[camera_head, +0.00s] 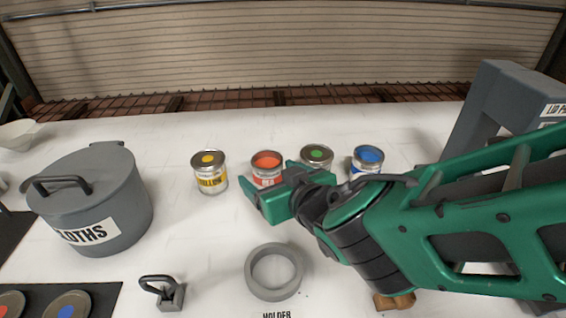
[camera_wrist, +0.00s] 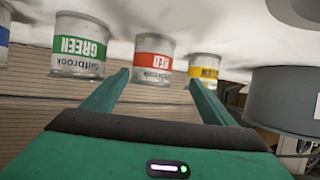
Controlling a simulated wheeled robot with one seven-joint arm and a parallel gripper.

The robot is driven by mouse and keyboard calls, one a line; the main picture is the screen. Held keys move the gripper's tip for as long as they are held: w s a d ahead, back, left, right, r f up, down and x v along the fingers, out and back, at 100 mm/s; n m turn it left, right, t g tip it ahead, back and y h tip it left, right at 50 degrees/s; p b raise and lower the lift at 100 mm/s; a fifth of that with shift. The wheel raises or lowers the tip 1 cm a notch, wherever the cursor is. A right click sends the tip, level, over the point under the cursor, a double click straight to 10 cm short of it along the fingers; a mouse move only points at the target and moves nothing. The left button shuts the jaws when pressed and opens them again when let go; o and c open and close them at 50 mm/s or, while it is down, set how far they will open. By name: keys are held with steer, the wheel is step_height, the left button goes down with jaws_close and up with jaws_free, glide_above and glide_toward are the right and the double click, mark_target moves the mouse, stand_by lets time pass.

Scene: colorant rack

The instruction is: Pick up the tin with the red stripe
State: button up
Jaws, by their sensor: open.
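The tin with the red stripe (camera_head: 266,165) stands in a row of tins on the white table, between the yellow and green ones. Its top shows red-orange, and my gripper hides part of its lower front. In the wrist view, which is upside down, the red-striped tin (camera_wrist: 153,60) reads "RED" and lies ahead, between the lines of my fingers. My gripper (camera_head: 268,194) is open and empty, just in front of the red tin; its two green fingers (camera_wrist: 157,85) point towards it. I cannot tell whether they touch it.
A yellow tin (camera_head: 209,172) stands left, a green tin (camera_head: 316,157) and blue tin (camera_head: 368,160) right. A grey cloths bin (camera_head: 100,205) is at left. A grey ring holder (camera_head: 274,285) and a small handled block (camera_head: 170,297) are in front. A grey frame (camera_head: 497,85) stands at right.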

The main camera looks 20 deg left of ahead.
mark_target(263, 167)
steer(key=w, duration=0.1)
steer(key=w+a+f, duration=0.2)
steer(key=shift+w+a, duration=0.1)
steer(key=shift+w, duration=0.25)
steer(key=shift+f+x, duration=0.15)
steer(key=shift+x, duration=0.85)
steer(key=shift+f+x, duration=0.15)
steer(key=shift+x, duration=0.9)
steer(key=shift+w+a+f, duration=0.25)
steer(key=shift+w+a, duration=0.05)
steer(key=shift+f, duration=0.1)
steer(key=c, duration=1.3)
